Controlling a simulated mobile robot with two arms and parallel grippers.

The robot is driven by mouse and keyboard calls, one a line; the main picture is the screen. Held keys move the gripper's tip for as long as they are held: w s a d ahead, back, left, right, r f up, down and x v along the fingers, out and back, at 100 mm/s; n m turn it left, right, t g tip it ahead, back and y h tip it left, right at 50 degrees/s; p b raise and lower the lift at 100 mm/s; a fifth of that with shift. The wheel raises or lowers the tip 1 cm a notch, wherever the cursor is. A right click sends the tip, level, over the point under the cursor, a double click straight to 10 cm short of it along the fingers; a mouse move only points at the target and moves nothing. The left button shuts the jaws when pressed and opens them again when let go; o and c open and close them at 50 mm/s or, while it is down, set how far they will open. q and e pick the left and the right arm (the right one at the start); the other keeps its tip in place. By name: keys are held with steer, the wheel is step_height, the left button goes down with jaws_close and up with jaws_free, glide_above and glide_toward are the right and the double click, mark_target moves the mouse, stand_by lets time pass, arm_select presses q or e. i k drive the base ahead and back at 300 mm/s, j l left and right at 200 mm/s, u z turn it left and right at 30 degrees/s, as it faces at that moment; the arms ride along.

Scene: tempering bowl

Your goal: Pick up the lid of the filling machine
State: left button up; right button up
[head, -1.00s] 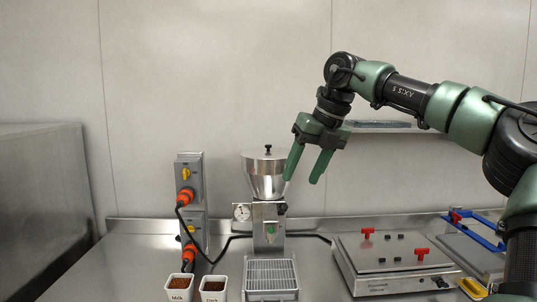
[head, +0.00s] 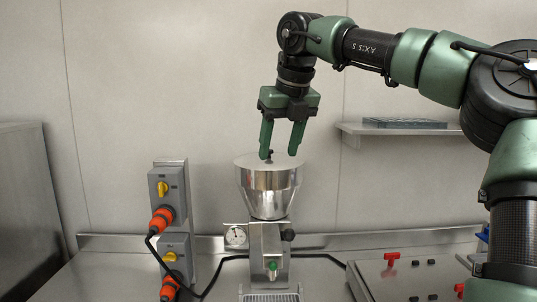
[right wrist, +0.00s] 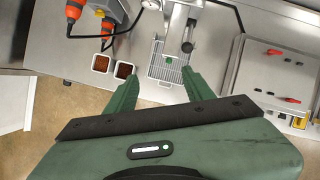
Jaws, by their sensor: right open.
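The filling machine (head: 268,235) has a shiny metal funnel hopper (head: 268,195) on top. Its lid (head: 250,161) lies flat on the hopper, with a small black knob (head: 270,153) at the middle. My right gripper (head: 280,156) is open and points down over the lid. In the head view its left finger overlaps the knob's edge and its right finger is to the right of the knob. I cannot tell whether they touch the lid. In the right wrist view the open, empty fingers (right wrist: 162,74) show, but I cannot make out the lid. My left gripper is not in view.
A switch box (head: 168,195) with orange plugs and a black cable stands left of the machine. A hotplate-like box (head: 405,280) with red handles is at the right. Two cups of brown pieces (right wrist: 101,63) stand beside the drip grid (right wrist: 168,70). A wall shelf (head: 405,130) is behind.

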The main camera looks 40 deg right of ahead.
mark_target(276, 162)
steer(key=i+l, duration=0.4)
steer(key=l, duration=0.15)
steer(key=i+l, duration=0.4)
steer(key=l, duration=0.1)
